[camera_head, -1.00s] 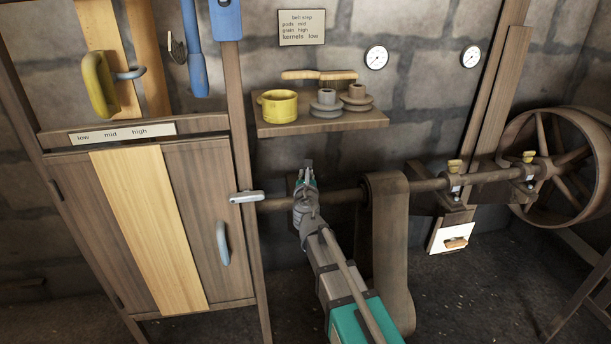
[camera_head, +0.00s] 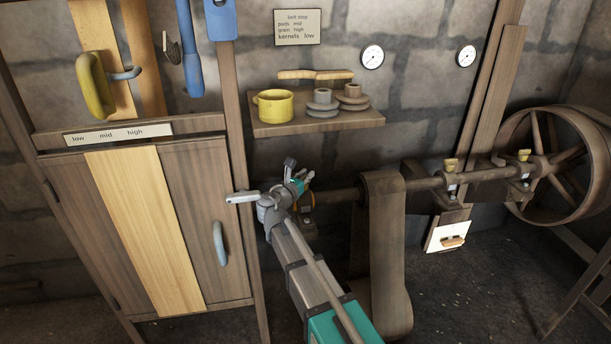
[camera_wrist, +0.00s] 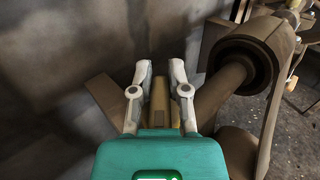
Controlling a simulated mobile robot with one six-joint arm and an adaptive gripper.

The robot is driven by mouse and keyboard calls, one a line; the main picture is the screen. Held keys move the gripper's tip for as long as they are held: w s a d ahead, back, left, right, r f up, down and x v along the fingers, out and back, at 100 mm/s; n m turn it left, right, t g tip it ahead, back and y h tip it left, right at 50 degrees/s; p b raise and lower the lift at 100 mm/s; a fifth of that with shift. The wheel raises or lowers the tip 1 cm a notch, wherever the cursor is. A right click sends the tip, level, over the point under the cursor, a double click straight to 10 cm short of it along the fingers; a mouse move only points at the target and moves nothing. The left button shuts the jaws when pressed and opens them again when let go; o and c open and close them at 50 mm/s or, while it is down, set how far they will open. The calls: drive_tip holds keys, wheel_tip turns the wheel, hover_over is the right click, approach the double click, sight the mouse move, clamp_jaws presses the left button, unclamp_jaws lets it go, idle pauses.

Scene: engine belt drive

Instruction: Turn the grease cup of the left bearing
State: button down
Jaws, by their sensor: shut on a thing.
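My gripper (camera_head: 298,177) is at the left end of the shaft (camera_head: 342,196), beside the cabinet. In the wrist view my gripper (camera_wrist: 161,74) has its two pale fingers either side of a yellowish upright piece, the grease cup (camera_wrist: 160,97), and is shut on it. The left bearing (camera_head: 307,206) shows partly below and behind my gripper in the head view; the rest of it is hidden. The grease cup cannot be made out in the head view.
A broad belt (camera_head: 381,235) hangs over the shaft to the right of my gripper. Two more yellow grease cups stand on bearings (camera_head: 449,165), (camera_head: 524,155) farther right. A shelf (camera_head: 320,124) is above.

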idle(0.4)
drive_tip(key=c, duration=0.6)
unclamp_jaws()
drive_tip(key=shift+n+t+y, duration=0.3)
drive_tip(key=shift+n+y, duration=0.2)
drive_tip(key=shift+y, duration=0.2)
